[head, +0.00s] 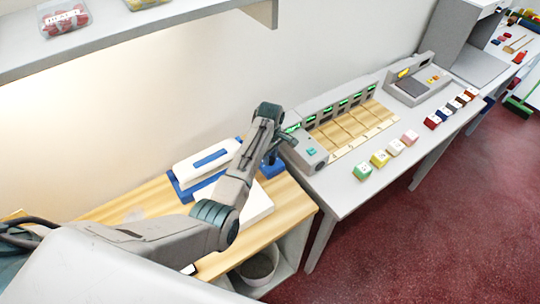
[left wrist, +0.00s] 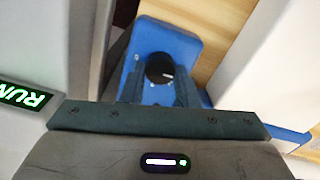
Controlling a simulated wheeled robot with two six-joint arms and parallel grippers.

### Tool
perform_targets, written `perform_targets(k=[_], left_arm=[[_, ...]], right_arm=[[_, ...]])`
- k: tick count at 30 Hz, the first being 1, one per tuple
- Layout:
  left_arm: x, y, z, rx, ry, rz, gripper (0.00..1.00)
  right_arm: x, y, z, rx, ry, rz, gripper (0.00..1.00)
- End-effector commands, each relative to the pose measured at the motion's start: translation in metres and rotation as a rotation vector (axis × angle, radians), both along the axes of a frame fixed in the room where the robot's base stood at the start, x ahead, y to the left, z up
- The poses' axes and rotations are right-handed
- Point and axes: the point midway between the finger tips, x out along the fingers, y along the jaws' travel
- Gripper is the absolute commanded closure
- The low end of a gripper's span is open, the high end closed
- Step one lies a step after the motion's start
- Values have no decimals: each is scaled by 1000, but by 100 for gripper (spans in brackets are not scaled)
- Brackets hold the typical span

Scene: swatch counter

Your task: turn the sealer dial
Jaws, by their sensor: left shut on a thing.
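The sealer (head: 207,158), a white and blue device, sits on the wooden top at the left. In the left wrist view its blue end panel (left wrist: 182,42) carries a round black dial (left wrist: 160,66). My left gripper (left wrist: 158,88) has one finger on each side of the dial and is shut on it. In the head view the left gripper (head: 280,148) is at the right end of the sealer, beside the grey rack, and the arm hides the dial there. My right gripper is in neither view.
A grey rack (head: 310,152) with green displays stands close to the right of the gripper. A lit green RUN sign (left wrist: 24,96) is close at the left in the wrist view. Several coloured blocks (head: 379,158) line the white counter's front. A shelf (head: 130,35) hangs above.

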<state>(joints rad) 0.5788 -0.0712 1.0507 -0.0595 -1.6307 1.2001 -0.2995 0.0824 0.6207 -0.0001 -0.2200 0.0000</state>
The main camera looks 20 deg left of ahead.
Motion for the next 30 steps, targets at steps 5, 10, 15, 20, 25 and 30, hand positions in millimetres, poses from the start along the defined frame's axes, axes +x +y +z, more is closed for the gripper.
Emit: perform_targets(k=[5,10,15,20,25,30], left_arm=[[0,0,0,0,0,-41,95],[1,0,0,1,0,-134,95],[1,-1,0,1,0,-275,95],[1,-1,0,1,0,-426,95],[2,-1,0,0,0,-588,95],[2,-2,0,-1,-1,-750,95]], right_arm=[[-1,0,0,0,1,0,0],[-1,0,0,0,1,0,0],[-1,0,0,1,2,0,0],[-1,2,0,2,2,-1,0],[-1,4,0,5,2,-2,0],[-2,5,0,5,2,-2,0]])
